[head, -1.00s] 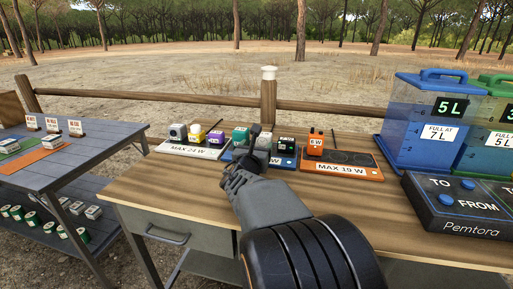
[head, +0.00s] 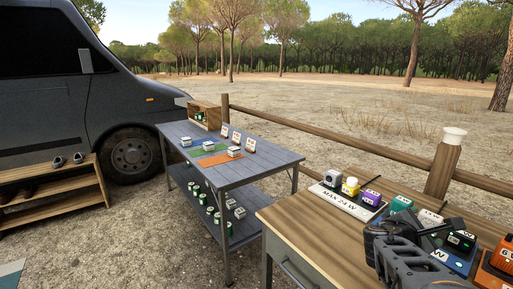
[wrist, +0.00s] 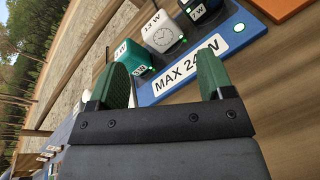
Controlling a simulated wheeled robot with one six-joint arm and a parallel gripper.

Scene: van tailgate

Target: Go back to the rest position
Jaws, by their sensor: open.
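My gripper (head: 418,232) shows at the lower right of the head view, over the wooden table's right part. Its two green-padded fingers (wrist: 161,80) stand wide apart in the wrist view with nothing between them. Past the fingertips lies a blue board (wrist: 160,92) with a white label. On it stand a teal block (wrist: 136,57), a white block with a clock face (wrist: 162,34) and a dark block (wrist: 203,10). The gripper hides part of the blue board in the head view.
The wooden table (head: 310,230) also bears a white board (head: 345,203) with small devices and, at the right edge, an orange board (head: 490,276). A grey table (head: 265,160) stands left of it, with a shoe rack (head: 60,190) and van (head: 70,110) beyond. A fence runs behind.

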